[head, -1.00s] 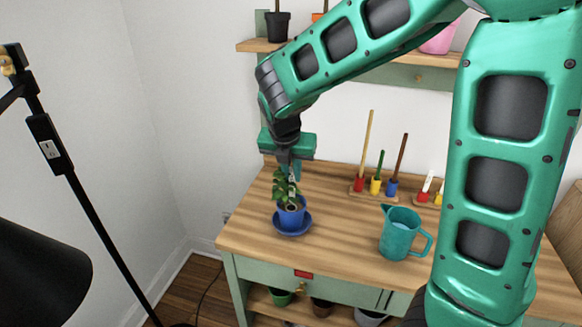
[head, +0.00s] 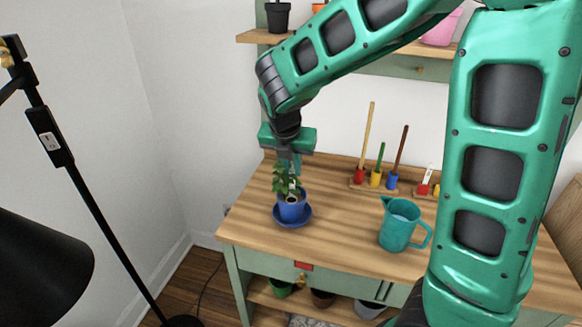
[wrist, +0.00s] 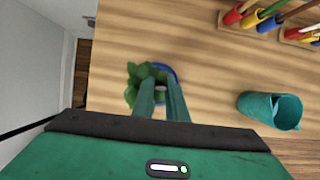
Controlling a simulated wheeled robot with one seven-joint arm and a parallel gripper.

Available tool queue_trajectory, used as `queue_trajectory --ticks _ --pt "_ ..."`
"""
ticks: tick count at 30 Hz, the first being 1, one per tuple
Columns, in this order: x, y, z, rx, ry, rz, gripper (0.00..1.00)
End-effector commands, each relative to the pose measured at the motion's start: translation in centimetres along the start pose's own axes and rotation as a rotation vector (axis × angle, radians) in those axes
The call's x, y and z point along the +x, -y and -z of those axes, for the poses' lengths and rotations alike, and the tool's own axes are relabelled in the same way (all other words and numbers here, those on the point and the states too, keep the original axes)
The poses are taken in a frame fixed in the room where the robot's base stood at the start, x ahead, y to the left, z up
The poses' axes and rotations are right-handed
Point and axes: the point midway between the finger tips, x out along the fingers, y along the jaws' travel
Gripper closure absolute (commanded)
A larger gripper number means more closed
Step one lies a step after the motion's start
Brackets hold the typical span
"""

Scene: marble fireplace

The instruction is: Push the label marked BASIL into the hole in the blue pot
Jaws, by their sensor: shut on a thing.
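The blue pot (head: 291,211) stands on a blue saucer (head: 277,218) near the left end of the wooden bench, with a leafy green plant (head: 281,181) in it. My gripper (head: 291,172) points down just above the pot and is shut on a small pale label (head: 292,184). The label is upright among the leaves, over the pot; its lettering is too small to read. In the wrist view my gripper's fingers (wrist: 161,92) hide most of the pot's near side, and the pot's blue rim (wrist: 171,71) shows beyond them. The hole and the label's lower end cannot be made out.
A teal jug (head: 398,227) stands to the right on the bench (head: 335,230). Behind it is a rack of coloured holders with upright sticks (head: 376,178). White labels (head: 428,176) stand in holders farther right. A black lamp (head: 40,250) is at the left.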

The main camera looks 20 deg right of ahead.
Motion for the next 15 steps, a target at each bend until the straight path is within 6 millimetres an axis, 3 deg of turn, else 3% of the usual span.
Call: queue_trajectory --ticks 6,7,9,15 --pt "-0.06 -0.03 0.08 0.0 -0.001 0.001 1.0" --pt "-0.07 -0.04 0.08 0.0 -0.001 0.001 0.83" --pt "-0.07 -0.05 0.08 0.0 0.0 0.0 0.66" --pt "-0.09 -0.07 0.07 0.0 0.0 0.0 0.66"
